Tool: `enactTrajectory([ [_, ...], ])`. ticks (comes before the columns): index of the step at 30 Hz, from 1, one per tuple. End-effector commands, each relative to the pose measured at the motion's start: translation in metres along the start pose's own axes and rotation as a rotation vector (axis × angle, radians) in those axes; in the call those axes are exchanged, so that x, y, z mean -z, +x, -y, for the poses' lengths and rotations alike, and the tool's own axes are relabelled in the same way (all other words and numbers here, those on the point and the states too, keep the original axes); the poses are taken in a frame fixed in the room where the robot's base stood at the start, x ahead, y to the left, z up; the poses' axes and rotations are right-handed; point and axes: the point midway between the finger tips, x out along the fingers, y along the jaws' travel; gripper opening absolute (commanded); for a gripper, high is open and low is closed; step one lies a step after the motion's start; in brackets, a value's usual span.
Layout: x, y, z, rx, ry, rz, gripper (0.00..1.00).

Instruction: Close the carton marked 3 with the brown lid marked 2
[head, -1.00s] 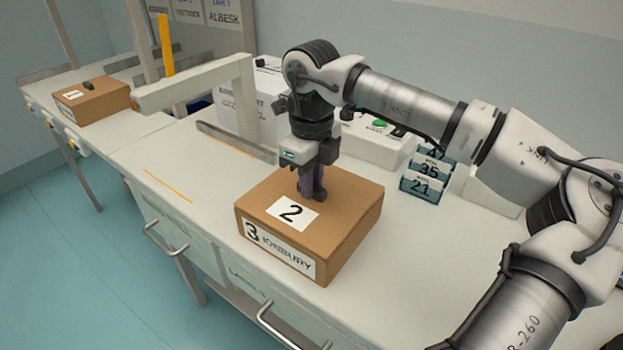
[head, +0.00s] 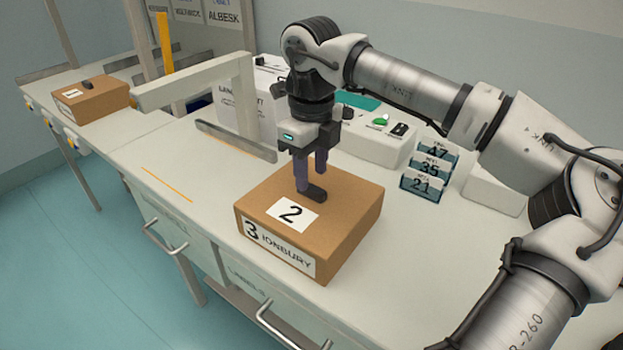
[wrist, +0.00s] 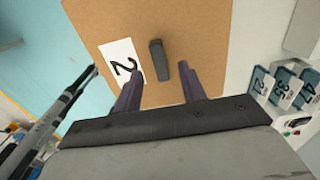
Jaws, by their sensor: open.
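The carton marked 3 (head: 279,257) stands on the bench, its label reading "3" and a name. The brown lid marked 2 (head: 345,205) sits on top of it, looking level and flush with the carton's sides. The lid also fills the middle of the wrist view (wrist: 200,25). A dark handle (head: 314,194) stands on the lid; it shows in the wrist view (wrist: 159,60) between the fingers and apart from both. My gripper (head: 311,180) is open and empty just above the lid, around or slightly above the handle.
Another brown carton marked 1 (head: 92,101) stands at the far left. A pale gate-like frame (head: 195,85) and a white machine with a green button (head: 375,135) stand behind. Numbered cards (head: 425,175) are to the right. Bare bench lies left of the carton.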

Motion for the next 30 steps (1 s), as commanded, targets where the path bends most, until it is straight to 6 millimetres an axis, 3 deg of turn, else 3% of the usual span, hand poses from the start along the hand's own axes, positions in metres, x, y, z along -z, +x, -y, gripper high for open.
enactTrajectory([
  [6, -0.001, -0.053, 0.0, 0.003, 0.002, 0.001, 0.41],
  [13, -0.001, -0.093, 0.0, 0.001, 0.001, 0.001, 0.41],
  [19, 0.0, -0.106, 0.0, 0.0, 0.0, 0.0, 0.41],
  [30, 0.0, -0.106, 0.0, 0.0, 0.0, 0.0, 0.41],
])
